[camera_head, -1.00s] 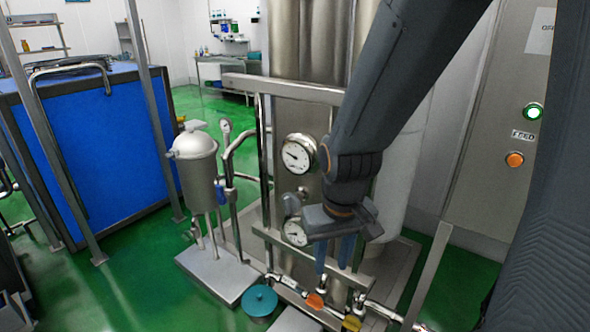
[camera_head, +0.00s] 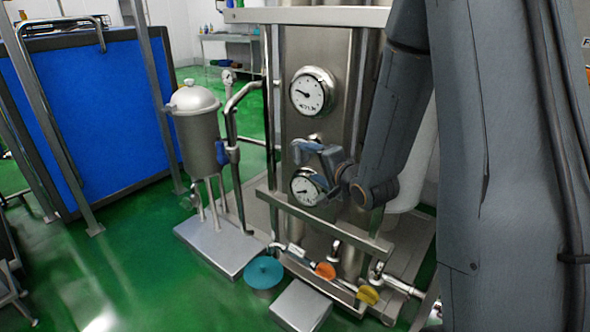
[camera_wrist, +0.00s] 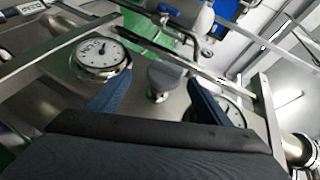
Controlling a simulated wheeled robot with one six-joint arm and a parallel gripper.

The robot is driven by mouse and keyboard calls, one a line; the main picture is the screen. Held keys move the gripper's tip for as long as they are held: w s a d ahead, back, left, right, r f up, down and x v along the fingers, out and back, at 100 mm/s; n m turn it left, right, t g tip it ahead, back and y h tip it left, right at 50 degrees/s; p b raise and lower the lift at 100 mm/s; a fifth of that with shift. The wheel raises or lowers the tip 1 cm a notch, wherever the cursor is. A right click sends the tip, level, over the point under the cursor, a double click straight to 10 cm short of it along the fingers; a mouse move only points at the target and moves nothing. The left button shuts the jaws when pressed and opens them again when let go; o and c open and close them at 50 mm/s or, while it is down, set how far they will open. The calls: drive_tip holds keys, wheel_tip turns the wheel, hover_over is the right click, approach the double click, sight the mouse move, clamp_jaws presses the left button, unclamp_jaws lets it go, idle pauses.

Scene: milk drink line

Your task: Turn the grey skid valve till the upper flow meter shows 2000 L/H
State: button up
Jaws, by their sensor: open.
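The upper flow meter (camera_head: 312,92) is a round white dial on the steel skid panel; its needle points left and slightly up, with the figures too small to read. A second dial (camera_head: 307,187) sits below it, partly covered by my gripper. The grey skid valve (camera_wrist: 165,78) is a rounded grey knob between the two dials. My gripper (camera_head: 304,158) is open in front of the panel. In the wrist view its blue fingers stand on either side of the grey knob, with gaps visible; I cannot tell how far the tips reach along it.
A horizontal rail (camera_head: 325,226) crosses the skid below the lower dial. Orange (camera_head: 325,271) and yellow (camera_head: 368,295) valve handles sit low on the pipes. A steel filter vessel (camera_head: 197,130) and a teal round lid (camera_head: 264,272) stand left. The green floor is open at left.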

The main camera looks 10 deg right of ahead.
sight(297, 155)
drive_tip(key=shift+m+t+y, duration=0.8)
drive_tip(key=shift+m, duration=0.1)
drive_tip(key=b+x, duration=0.1)
drive_tip(key=x, duration=0.8)
drive_tip(key=shift+w+f+b, duration=0.1)
drive_tip(key=shift+w+b, duration=0.05)
drive_tip(key=shift+b, duration=0.25)
drive_tip(key=shift+c, duration=0.4)
drive_tip(key=c, duration=0.9)
